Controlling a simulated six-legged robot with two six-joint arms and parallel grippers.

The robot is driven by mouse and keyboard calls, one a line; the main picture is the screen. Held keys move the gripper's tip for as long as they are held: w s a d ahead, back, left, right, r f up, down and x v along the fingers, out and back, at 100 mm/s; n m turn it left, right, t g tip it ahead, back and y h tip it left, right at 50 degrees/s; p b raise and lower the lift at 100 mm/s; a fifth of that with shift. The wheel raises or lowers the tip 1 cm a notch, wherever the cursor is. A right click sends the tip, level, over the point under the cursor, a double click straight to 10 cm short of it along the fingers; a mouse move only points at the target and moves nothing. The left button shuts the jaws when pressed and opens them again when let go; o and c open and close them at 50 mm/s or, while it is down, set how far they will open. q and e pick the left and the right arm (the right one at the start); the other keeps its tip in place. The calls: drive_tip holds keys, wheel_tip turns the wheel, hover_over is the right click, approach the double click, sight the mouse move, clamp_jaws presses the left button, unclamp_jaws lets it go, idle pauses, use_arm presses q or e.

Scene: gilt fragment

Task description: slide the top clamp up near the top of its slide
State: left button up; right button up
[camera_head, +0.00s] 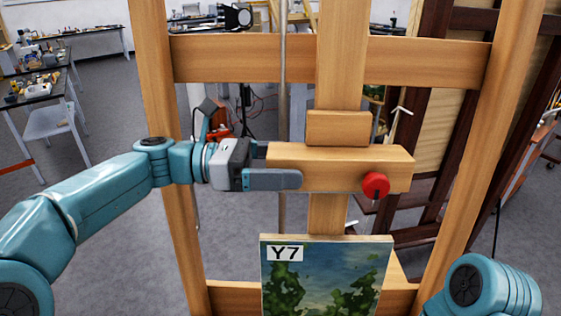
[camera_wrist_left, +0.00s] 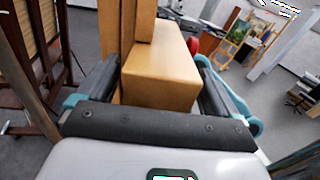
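The top clamp (camera_head: 340,168) is a wooden crossbar with a small block on top and a red knob (camera_head: 375,185) at its right. It sits on the easel's central slide (camera_head: 341,60), above and apart from the painting (camera_head: 325,280) labelled Y7. My left gripper (camera_head: 284,172) is at the clamp's left end, one finger across its front; the rear finger is mostly hidden. In the left wrist view the clamp's end (camera_wrist_left: 160,92) lies between both fingers, which appear to press its sides. My right gripper is out of view.
The easel's upper crossbar (camera_head: 240,58) spans the frame above the clamp. A thin metal rod (camera_head: 283,90) runs upright left of the slide. Dark wooden frames (camera_head: 440,150) stand behind at right. Part of my right arm shows at bottom right.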

use_arm(q)
drive_tip(key=shift+d+f, duration=0.1)
drive_tip(key=shift+a, duration=0.3)
drive_tip(key=a+b, duration=0.2)
drive_tip(key=a, duration=1.4)
drive_tip(key=shift+w, duration=0.3)
drive_tip(key=shift+s, duration=0.1)
